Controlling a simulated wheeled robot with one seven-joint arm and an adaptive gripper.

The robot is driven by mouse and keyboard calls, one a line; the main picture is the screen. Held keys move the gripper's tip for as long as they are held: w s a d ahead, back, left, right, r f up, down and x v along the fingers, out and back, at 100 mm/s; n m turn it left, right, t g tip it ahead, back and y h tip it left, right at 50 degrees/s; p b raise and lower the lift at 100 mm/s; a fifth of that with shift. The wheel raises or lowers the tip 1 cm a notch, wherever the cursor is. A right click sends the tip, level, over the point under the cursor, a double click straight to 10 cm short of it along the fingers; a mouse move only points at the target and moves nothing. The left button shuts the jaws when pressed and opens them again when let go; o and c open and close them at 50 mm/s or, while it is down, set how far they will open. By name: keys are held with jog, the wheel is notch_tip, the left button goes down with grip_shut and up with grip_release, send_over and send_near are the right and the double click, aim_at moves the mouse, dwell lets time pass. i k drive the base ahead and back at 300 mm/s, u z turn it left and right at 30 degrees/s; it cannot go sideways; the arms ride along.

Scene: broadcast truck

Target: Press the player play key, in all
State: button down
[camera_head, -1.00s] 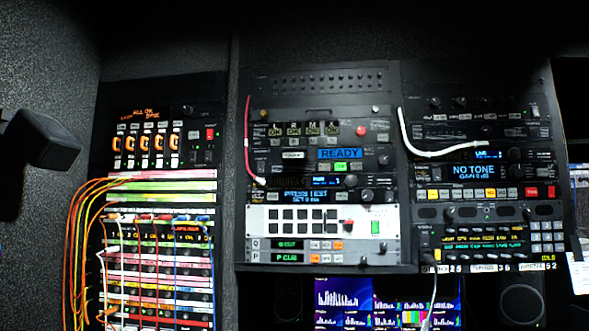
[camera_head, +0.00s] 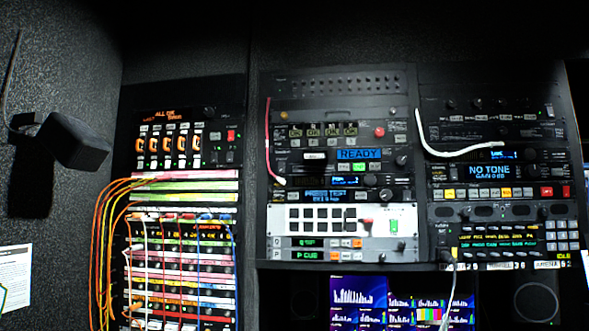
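The middle rack holds a unit with a blue READY display (camera_head: 360,154). Just under that display is a row of small keys, one of them a lit green key (camera_head: 344,167). A red round button (camera_head: 379,132) sits above and to the right. Lower down, a white panel (camera_head: 282,220) has two rows of black square keys, a red part and another green key (camera_head: 397,226). The labels are too small to tell which key is the player play key. My gripper is not in view.
The left rack has orange-lit switches (camera_head: 168,143) and many hanging patch cables (camera_head: 101,225). The right rack shows a NO TONE display (camera_head: 490,171), with a white cable (camera_head: 440,150) looped above it. Monitors (camera_head: 358,298) glow below. A black box (camera_head: 75,139) juts from the left wall.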

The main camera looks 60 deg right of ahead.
aim_at(373, 167)
jog(key=u, duration=0.2)
jog(key=k, duration=1.35)
jog(key=z, duration=1.95)
jog(key=i, duration=0.5)
